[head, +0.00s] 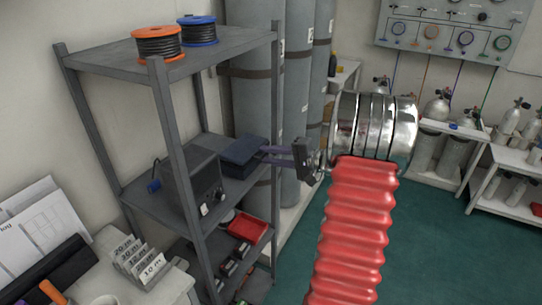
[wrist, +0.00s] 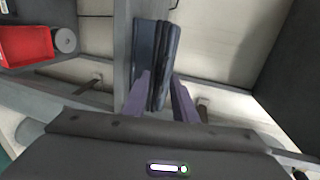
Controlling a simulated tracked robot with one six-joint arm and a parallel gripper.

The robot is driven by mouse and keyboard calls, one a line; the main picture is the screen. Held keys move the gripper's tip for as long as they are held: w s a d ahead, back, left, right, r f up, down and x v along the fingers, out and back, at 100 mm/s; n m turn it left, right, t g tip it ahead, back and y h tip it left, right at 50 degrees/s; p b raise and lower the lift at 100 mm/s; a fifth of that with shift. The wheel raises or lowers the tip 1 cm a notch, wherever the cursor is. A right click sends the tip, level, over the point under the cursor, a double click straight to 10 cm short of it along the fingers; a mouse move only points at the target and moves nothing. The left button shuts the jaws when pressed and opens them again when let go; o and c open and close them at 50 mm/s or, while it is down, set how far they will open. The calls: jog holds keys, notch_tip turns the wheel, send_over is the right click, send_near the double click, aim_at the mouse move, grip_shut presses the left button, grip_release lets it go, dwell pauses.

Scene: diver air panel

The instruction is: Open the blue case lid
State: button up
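The blue case (head: 243,151) lies with its lid down on the middle shelf of the grey rack in the head view. In the wrist view the case (wrist: 145,50) stands end-on at top centre, with a dark seam along its length. My gripper (head: 265,154) reaches in from the right to the case's near right edge. Its two purple fingers are apart, and in the wrist view (wrist: 163,76) they lie on either side of the case's near edge. Whether they touch it I cannot tell.
A dark grey box (head: 192,182) with a knob stands left of the case on the same shelf. A red tray (head: 247,227) is on the shelf below. The upper shelf (head: 110,52) holds two cable spools. Tall grey cylinders (head: 258,100) stand behind the rack.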

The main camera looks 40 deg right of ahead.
jog(key=shift+c, duration=0.3)
grip_shut()
dwell(1.1)
